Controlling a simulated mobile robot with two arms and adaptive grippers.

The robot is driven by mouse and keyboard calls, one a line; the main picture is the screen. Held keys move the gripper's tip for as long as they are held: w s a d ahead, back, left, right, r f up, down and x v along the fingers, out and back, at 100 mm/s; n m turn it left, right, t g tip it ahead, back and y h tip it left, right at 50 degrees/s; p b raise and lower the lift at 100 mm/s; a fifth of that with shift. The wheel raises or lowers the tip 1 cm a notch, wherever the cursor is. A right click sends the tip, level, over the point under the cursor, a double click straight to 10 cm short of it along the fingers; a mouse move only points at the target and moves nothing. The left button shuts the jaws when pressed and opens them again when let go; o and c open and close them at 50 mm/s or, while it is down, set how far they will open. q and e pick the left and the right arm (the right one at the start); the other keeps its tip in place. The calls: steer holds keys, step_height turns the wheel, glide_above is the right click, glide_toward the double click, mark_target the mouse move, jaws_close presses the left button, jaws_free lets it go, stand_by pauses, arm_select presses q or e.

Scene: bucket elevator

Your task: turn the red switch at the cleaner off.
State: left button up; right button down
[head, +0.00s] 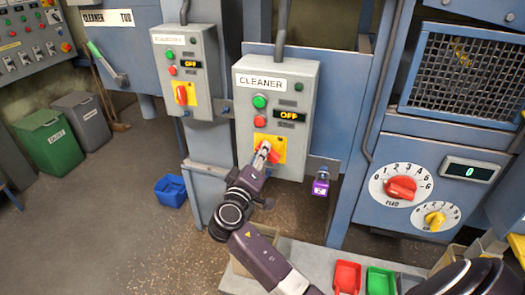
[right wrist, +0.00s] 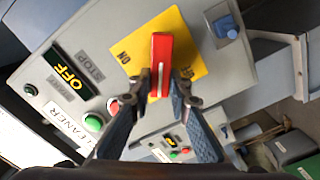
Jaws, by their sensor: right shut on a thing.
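The cleaner box (head: 303,98) is a grey panel labelled CLEANER, with green and red buttons and a display (head: 289,116) that reads OFF. Low on it is a yellow plate (head: 262,138) with the red switch, mostly hidden behind my gripper in the head view. In the right wrist view the red switch (right wrist: 161,55) stands out from the yellow plate (right wrist: 190,42), a white line along it. My right gripper (head: 265,150) is at the switch; in the right wrist view its fingertips (right wrist: 160,82) are shut on the handle's near end. My left gripper is not in view.
A similar grey box (head: 188,50) with its own red switch stands left of the cleaner box. A purple tag (head: 320,187) hangs at right. A dial panel (head: 430,180) stands further right. Red (head: 347,277) and green (head: 381,281) trays lie below.

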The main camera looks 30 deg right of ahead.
steer(key=shift+w+a+f+n+p, duration=0.15)
steer(key=shift+n+p, duration=0.2)
steer(key=shift+n, duration=0.8)
steer(key=shift+s+d+f+n+p, duration=0.15)
steer(key=shift+n+p, duration=0.25)
steer(key=shift+n, duration=0.7)
steer(key=shift+w+a+f+n+p, duration=0.2)
steer(key=shift+n+p, duration=0.15)
steer(key=shift+n, duration=0.8)
steer(key=c, duration=1.8)
jaws_free()
steer(key=v, duration=1.2)
steer(key=shift+s, duration=0.1)
